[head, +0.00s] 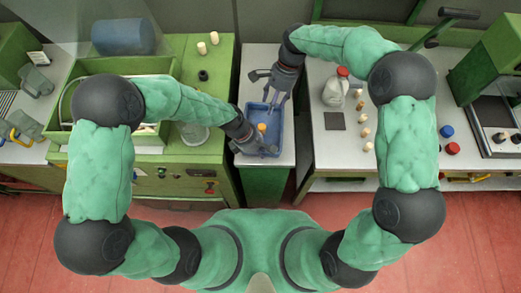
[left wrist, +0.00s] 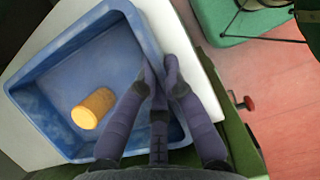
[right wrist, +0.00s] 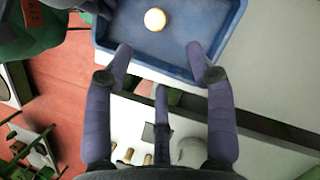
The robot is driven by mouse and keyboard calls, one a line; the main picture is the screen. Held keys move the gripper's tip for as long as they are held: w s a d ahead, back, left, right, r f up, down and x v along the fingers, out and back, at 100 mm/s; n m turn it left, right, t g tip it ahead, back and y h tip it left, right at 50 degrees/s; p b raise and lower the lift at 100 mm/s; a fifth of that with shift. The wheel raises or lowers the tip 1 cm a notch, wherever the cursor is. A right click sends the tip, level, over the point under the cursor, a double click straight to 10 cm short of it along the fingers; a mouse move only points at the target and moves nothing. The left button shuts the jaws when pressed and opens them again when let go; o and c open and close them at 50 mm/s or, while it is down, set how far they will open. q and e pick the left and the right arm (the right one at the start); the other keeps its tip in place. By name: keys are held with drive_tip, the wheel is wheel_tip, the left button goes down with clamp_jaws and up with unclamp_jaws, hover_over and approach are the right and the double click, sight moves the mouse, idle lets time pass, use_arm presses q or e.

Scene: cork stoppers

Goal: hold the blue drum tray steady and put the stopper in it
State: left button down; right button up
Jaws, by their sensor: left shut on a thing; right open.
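The blue drum tray (head: 279,148) rests on the narrow white counter. The tan cork stopper (head: 262,127) is inside the tray; it also shows in the left wrist view (left wrist: 93,108), on the tray floor. My left gripper (left wrist: 158,68) is shut on the tray's rim, one finger inside the wall and one outside. My right gripper (right wrist: 160,50) is open and empty over the tray's far edge, apart from the stopper.
A white jug with a red cap (head: 336,90), a dark square pad (head: 334,121) and several small corks (head: 364,132) are on the right counter. Two pale stoppers (head: 202,47) and a blue drum (head: 123,37) are on the left. The narrow counter has bare room behind the tray.

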idle(0.3)
use_arm(q)
drive_tip(key=c, duration=1.3)
unclamp_jaws()
drive_tip(key=shift+r, duration=0.1)
drive_tip(key=v, duration=1.2)
drive_tip(key=shift+r, duration=0.1)
